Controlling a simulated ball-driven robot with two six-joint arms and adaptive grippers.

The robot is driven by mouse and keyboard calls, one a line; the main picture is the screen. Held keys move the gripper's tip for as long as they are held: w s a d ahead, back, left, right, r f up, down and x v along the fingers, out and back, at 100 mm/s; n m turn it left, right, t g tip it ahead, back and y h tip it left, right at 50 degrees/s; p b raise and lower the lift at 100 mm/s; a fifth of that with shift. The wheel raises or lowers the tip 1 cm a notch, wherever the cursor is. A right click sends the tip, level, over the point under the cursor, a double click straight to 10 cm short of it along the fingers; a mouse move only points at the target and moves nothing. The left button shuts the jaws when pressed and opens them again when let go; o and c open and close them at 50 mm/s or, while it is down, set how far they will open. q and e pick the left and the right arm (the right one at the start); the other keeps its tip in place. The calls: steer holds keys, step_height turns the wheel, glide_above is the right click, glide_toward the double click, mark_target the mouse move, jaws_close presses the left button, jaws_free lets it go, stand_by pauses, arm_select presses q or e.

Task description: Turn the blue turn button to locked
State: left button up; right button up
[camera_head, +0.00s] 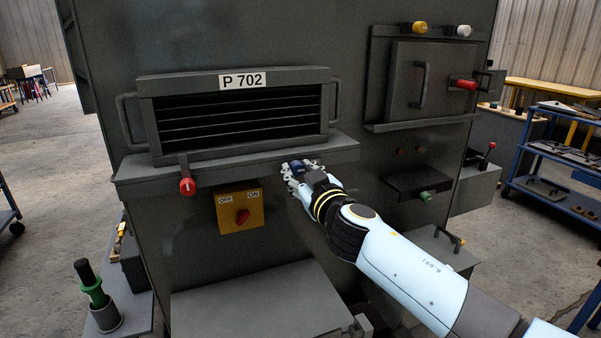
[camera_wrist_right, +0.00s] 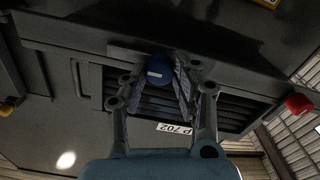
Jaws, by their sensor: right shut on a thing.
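The blue turn button (camera_head: 297,166) is under the right end of the ledge below the P 702 louvre, mostly covered by my right gripper in the head view. In the right wrist view the blue button (camera_wrist_right: 160,69) sits between the fingers. My right gripper (camera_head: 302,170) is shut on it, with one finger on either side, as the right wrist view (camera_wrist_right: 158,85) shows. Whether the button stands at locked cannot be read. My left gripper is not in view.
A red-knobbed lever (camera_head: 187,186) hangs at the ledge's left end. A yellow OFF/ON switch box (camera_head: 240,209) with a red knob is left of my right gripper. A small hatch (camera_head: 421,80) with handle and red latch is at upper right. A grey box (camera_head: 258,300) protrudes below.

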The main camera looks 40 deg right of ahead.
jaws_close()
steer(key=shift+n, duration=0.3)
steer(key=n, duration=0.2)
steer(key=shift+n+b, duration=0.3)
steer(key=n, duration=0.9)
steer(key=shift+f+n, duration=0.1)
steer(key=shift+n, duration=0.3)
steer(key=n, duration=0.4)
steer(key=shift+n+p, duration=0.35)
steer(key=shift+n, duration=0.05)
steer(key=shift+f, duration=0.1)
